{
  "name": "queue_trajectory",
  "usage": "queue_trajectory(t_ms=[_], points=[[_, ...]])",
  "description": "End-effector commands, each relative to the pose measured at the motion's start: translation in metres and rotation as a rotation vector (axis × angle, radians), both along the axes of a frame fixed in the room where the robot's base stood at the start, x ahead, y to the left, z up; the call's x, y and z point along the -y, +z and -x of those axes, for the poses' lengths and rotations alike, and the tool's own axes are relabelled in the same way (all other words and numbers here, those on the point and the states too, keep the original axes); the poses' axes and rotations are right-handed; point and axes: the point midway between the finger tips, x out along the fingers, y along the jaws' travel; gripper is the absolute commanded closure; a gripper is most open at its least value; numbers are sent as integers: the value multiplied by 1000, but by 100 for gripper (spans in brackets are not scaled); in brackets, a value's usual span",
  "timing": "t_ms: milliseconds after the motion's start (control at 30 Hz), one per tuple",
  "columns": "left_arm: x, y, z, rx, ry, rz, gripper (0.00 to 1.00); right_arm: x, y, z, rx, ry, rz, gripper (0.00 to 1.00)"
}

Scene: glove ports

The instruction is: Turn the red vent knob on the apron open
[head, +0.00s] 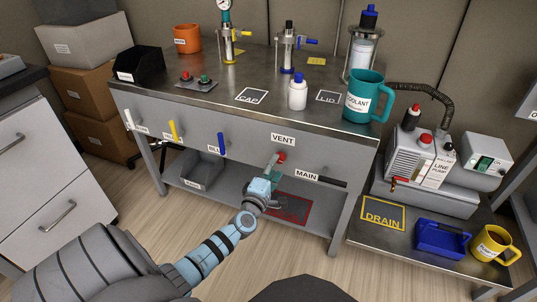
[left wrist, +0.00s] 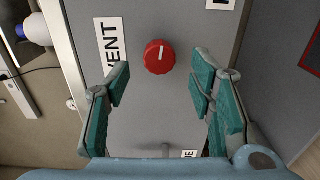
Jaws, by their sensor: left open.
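The red vent knob (head: 282,157) is on the apron (head: 240,135) of the bench, just below the VENT label (head: 283,140). In the left wrist view the round red knob (left wrist: 158,57) has a white pointer line and sits ahead of the fingertips, between their lines, apart from them. My left gripper (head: 273,163) is open in front of the knob and partly covers it in the head view. Its two teal-padded fingers (left wrist: 160,85) show in the left wrist view with nothing between them. My right gripper is not in view.
White, yellow and blue (head: 222,144) handles stick out of the apron to the left. The MAIN label (head: 307,175) and a black handle (head: 333,181) are at right. A lower shelf (head: 232,185) holds a grey bin (head: 203,173). A teal mug (head: 366,97) stands on the bench's right end.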

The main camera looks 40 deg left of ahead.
Motion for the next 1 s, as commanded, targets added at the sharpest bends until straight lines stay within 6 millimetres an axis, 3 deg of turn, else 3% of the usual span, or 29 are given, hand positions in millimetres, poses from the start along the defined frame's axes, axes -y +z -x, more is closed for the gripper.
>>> queue_trajectory(t_ms=[200, 333, 933, 1000], points=[[20, 0, 57, -4, -1, 1, 51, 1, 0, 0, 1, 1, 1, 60], [27, 1, 76, -3, -1, 1, 51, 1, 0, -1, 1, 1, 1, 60], [29, 1, 81, -5, -1, -7, 51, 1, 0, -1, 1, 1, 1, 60], [39, -1, 77, -33, -55, -73, 51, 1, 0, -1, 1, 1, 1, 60]])
